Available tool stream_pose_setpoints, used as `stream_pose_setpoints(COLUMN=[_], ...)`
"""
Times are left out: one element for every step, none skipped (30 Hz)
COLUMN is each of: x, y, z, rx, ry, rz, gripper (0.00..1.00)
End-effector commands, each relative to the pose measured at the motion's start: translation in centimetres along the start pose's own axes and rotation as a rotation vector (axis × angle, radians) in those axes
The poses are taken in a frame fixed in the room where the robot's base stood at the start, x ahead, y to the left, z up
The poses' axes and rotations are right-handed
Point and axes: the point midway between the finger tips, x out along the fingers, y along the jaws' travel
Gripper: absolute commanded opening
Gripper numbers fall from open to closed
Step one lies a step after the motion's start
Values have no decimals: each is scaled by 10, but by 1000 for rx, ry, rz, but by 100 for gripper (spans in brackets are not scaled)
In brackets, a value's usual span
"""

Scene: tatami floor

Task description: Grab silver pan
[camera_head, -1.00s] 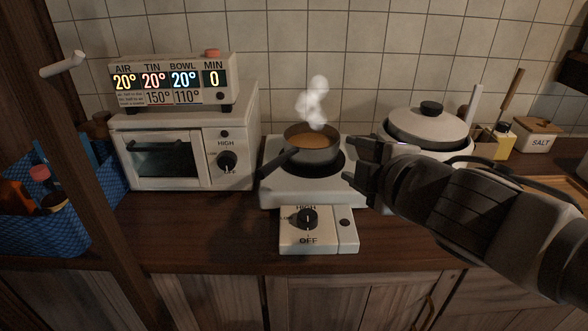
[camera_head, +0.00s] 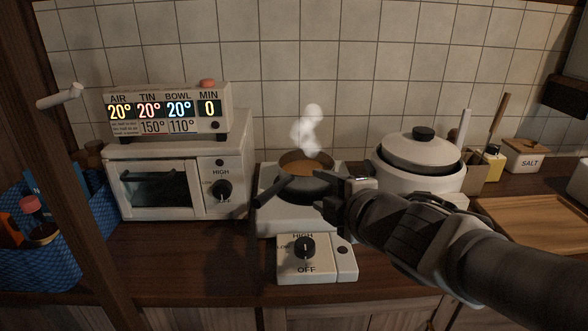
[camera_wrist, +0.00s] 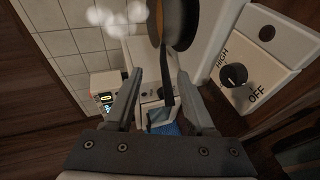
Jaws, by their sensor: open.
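The silver pan (camera_head: 312,188), dark grey here with brown contents, sits on the white hot plate (camera_head: 267,222). Its dark handle (camera_head: 271,193) points to the front left. White steam rises above it. My gripper (camera_head: 336,190) is open and empty at the pan's right front side, overlapping its edge in the head view. In the wrist view, the pan (camera_wrist: 181,28) is at the top, and its handle (camera_wrist: 167,92) shows between my open fingers (camera_wrist: 159,74). I cannot tell how far the handle is from the fingers.
A white toaster oven (camera_head: 227,150) with a display box (camera_head: 170,98) stands left of the hot plate. A white lidded pot (camera_head: 420,182) is close behind my arm on the right. A blue basket (camera_head: 60,262) is at the far left. Counter is clear in front of the oven.

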Motion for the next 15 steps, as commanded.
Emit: stream_pose_setpoints(x=[4,6,10,12,15,18,21,24,28,30,33,36,38,40,44], y=[1,1,1,1,1,2,2,2,2,2,2,2,2,3,3], z=[2,2,2,3,3,1,2,1,1,2,2,2,2,1,1], rx=[3,2,4,5,5,4,5,4,4,5,5,6,6,5,5], ry=[-4,-5,-5,-6,-6,-2,-2,-2,-2,-2,-3,-5,-3,-1,1], rz=[-3,-4,-1,-1,-1,-3,-4,-3,-4,-3,-2,-1,-1,-2,-3], gripper=[56,56,56,56,56,56,56,56,56,56,56,56,56,56,56])
